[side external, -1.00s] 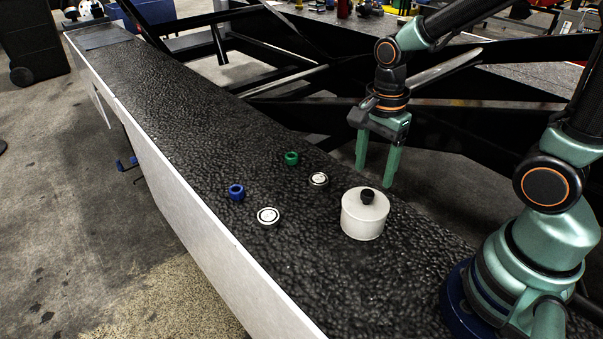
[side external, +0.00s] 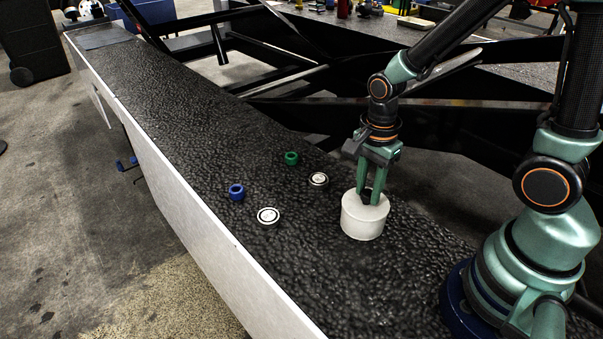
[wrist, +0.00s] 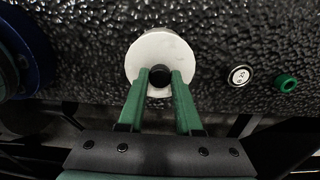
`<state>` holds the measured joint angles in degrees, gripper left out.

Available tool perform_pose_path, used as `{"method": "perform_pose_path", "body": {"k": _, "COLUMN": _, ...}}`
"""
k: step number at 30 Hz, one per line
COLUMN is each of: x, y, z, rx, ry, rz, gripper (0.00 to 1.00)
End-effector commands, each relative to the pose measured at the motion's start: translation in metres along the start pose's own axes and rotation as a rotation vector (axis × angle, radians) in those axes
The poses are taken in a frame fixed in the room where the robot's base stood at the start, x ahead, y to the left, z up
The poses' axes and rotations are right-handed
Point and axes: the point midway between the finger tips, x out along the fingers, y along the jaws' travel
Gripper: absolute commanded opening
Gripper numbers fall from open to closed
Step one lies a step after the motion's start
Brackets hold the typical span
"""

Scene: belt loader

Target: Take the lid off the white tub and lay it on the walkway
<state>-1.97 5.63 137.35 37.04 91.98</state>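The white tub (side external: 362,222) stands upright on the black textured belt surface (side external: 190,110). Its white lid (side external: 349,199) sits on top, with a black knob in the middle. The lid fills the tub's outline in the wrist view (wrist: 139,58), where the black knob (wrist: 160,75) shows between my fingertips. My gripper (side external: 369,201) points down from above, its two green fingers shut on the knob from either side. I cannot tell for certain which surface is the walkway.
A blue ring (side external: 236,192), a white-topped disc (side external: 268,216), a green ring (side external: 291,158) and a second small disc (side external: 318,180) lie left of the tub. The belt's far stretch and the area in front of the tub are clear. Black frame beams run behind.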

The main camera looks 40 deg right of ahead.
Motion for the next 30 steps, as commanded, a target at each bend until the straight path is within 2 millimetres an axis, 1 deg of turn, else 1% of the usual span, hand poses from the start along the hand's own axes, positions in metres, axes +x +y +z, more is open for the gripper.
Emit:
{"method": "perform_pose_path", "body": {"k": 11, "x": -0.003, "y": -0.001, "z": 0.000, "rx": 0.000, "ry": 0.000, "rz": -0.003, "gripper": 0.00}}
{"method": "perform_pose_path", "body": {"k": 14, "x": -0.009, "y": -0.001, "z": 0.000, "rx": 0.000, "ry": 0.000, "rz": -0.004, "gripper": 0.00}}
{"method": "perform_pose_path", "body": {"k": 17, "x": -0.020, "y": -0.002, "z": 0.000, "rx": 0.000, "ry": 0.000, "rz": -0.006, "gripper": 0.00}}
{"method": "perform_pose_path", "body": {"k": 20, "x": -0.037, "y": -0.002, "z": 0.000, "rx": 0.000, "ry": 0.000, "rz": -0.009, "gripper": 0.00}}
{"method": "perform_pose_path", "body": {"k": 23, "x": -0.063, "y": -0.002, "z": 0.000, "rx": 0.000, "ry": 0.000, "rz": -0.013, "gripper": 0.00}}
{"method": "perform_pose_path", "body": {"k": 24, "x": -0.076, "y": -0.003, "z": 0.000, "rx": 0.000, "ry": 0.000, "rz": -0.014, "gripper": 0.00}}
{"method": "perform_pose_path", "body": {"k": 30, "x": -0.133, "y": -0.002, "z": 0.000, "rx": 0.000, "ry": 0.000, "rz": -0.010, "gripper": 0.00}}
